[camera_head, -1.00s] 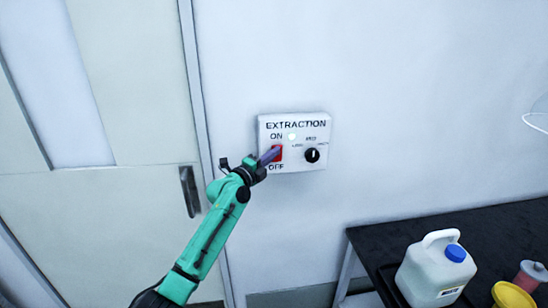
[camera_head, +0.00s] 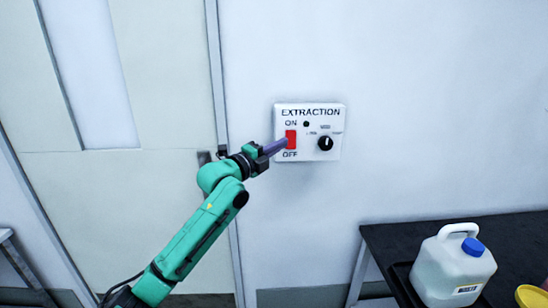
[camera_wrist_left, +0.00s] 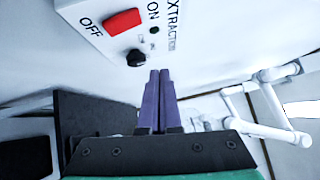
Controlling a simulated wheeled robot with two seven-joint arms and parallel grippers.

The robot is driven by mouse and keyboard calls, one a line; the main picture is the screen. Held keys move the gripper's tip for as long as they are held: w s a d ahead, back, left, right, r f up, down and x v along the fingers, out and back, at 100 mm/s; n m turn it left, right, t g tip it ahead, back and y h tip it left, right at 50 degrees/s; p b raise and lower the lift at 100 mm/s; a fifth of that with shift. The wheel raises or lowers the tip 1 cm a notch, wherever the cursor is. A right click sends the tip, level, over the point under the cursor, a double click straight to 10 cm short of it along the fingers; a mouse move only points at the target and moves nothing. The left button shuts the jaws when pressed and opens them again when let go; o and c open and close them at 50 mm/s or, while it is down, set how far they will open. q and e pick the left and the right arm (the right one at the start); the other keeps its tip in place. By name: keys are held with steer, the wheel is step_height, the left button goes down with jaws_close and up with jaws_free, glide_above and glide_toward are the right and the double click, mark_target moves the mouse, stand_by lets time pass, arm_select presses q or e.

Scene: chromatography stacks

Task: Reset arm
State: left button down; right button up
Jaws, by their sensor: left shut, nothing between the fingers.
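My left gripper (camera_head: 284,145) has purple fingers, shut together and empty. In the head view its tips overlap the lower left edge of the red rocker switch (camera_head: 291,139) on the white EXTRACTION panel (camera_head: 309,114). In the left wrist view the shut fingers (camera_wrist_left: 159,76) are apart from the panel, and the red switch (camera_wrist_left: 122,21) is uncovered. The small round indicator (camera_head: 306,124) by ON looks dark. A black knob (camera_head: 325,143) sits right of the switch. My right gripper is not in view.
A door with a dark handle (camera_head: 204,158) is left of the panel. A black table (camera_head: 390,237) at lower right holds a white jug with a blue cap (camera_head: 455,266) and a yellow item (camera_head: 531,296). The wall around the panel is bare.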

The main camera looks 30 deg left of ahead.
arm_select(q)
steer(key=a+f+n+g+y, duration=0.2)
steer(key=a+f+n, duration=0.15)
steer(key=f, duration=0.75)
steer(key=a+f+n+g+y, duration=0.1)
steer(key=a+f+n, duration=0.25)
steer(key=f, duration=0.65)
steer(key=s+f+n+g+y, duration=0.1)
steer(key=s+f+n+g, duration=0.2)
steer(key=f, duration=0.9)
steer(key=s+f+n+g, duration=0.2)
steer(key=s+f, duration=0.3)
steer(key=f, duration=0.6)
steer(key=s+d+f+n+g, duration=0.2)
steer(key=s+d+f+g, duration=0.15)
steer(key=s+f, duration=0.7)
steer(key=s+d+f+n+g, duration=0.2)
steer(key=s+d+f+n, duration=0.15)
steer(key=s+f, duration=0.75)
steer(key=s+d+f+g, duration=0.2)
steer(key=s+d+f, duration=0.3)
steer(key=s, duration=0.5)
steer(key=s+d+f+n+g+h, duration=0.1)
steer(key=s+d+f, duration=0.4)
steer(key=s, duration=0.5)
steer(key=shift+g+b, duration=0.3)
steer(key=shift+g, duration=0.45)
steer(key=shift+n, duration=0.25)
